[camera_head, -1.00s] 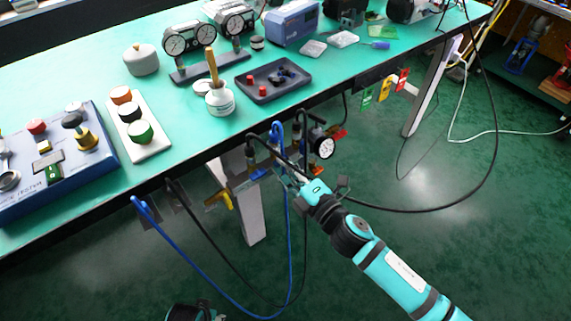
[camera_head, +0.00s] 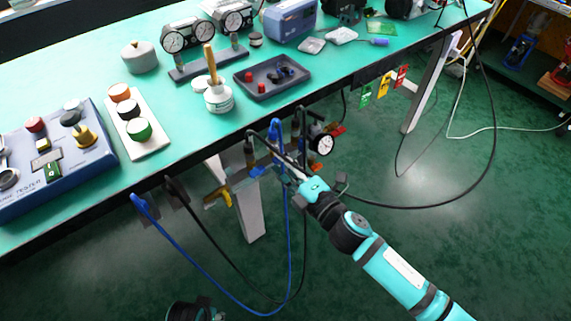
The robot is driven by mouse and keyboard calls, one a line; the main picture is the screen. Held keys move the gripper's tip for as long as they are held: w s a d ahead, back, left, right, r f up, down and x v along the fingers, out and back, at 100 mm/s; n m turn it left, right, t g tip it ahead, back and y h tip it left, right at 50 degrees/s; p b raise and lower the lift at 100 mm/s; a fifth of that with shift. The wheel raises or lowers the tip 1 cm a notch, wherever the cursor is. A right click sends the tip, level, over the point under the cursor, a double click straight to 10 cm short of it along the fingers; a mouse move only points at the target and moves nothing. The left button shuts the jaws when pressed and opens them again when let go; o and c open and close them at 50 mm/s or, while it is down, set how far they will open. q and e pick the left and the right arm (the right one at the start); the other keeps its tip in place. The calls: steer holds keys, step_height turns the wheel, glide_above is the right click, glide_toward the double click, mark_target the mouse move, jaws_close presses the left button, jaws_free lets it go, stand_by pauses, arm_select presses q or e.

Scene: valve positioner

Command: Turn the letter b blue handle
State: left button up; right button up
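Under the front edge of the bench is a valve manifold with hoses, a gauge and small handles. A blue handle (camera_head: 257,171) shows at its lower middle, left of my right gripper. No letter b can be read at this size. My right gripper (camera_head: 289,171) reaches in from the lower right, with its fingertips among the hoses and fittings. The tips are small and partly hidden, so I cannot tell if they touch a handle. Part of my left gripper (camera_head: 190,311) shows at the bottom edge; its fingers are unclear.
A round gauge (camera_head: 324,144) and a red handle (camera_head: 336,129) sit right of the fittings. A yellow handle (camera_head: 221,196) is at the left. A blue hose (camera_head: 198,283) and black hoses hang below. The bench top (camera_head: 190,133) lies above; open floor is at the right.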

steer(key=v, duration=1.2)
